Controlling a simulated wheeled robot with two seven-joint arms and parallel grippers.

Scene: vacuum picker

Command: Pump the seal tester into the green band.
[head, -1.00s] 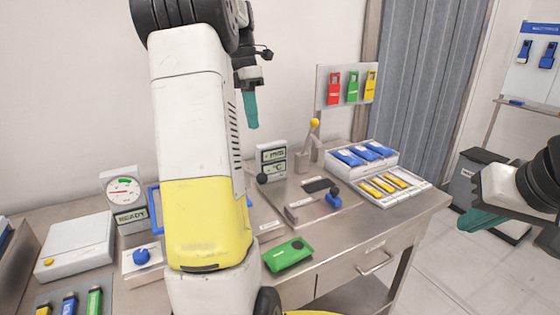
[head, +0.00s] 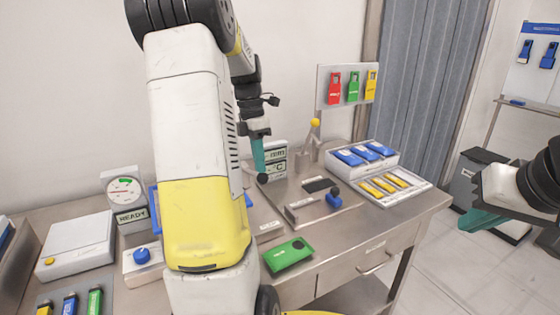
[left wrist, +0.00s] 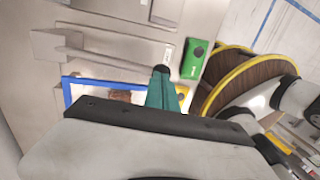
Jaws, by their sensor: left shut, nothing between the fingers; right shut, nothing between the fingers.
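The round gauge (head: 124,190) stands at the back left of the bench, with a green band at its upper right. Its small red needle appears to point left, outside the band. A display reading READY (head: 131,216) sits below it. A lever with a yellow knob (head: 315,123) stands upright at the back; I cannot tell if it belongs to the tester. My left gripper (head: 260,170) is shut and empty, teal fingers pointing down above the back of the bench, near a black knob (head: 262,178). Its fingers show in the left wrist view (left wrist: 162,72). My right gripper (head: 474,222) is shut and empty, off the bench at right.
A green device (head: 288,256) lies near the front edge; it also shows in the left wrist view (left wrist: 194,60). Blue packs (head: 365,153) and yellow bars (head: 384,184) fill trays at right. A blue-handled part (head: 334,199) sits mid-bench. My left arm hides part of a blue frame (head: 154,208).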

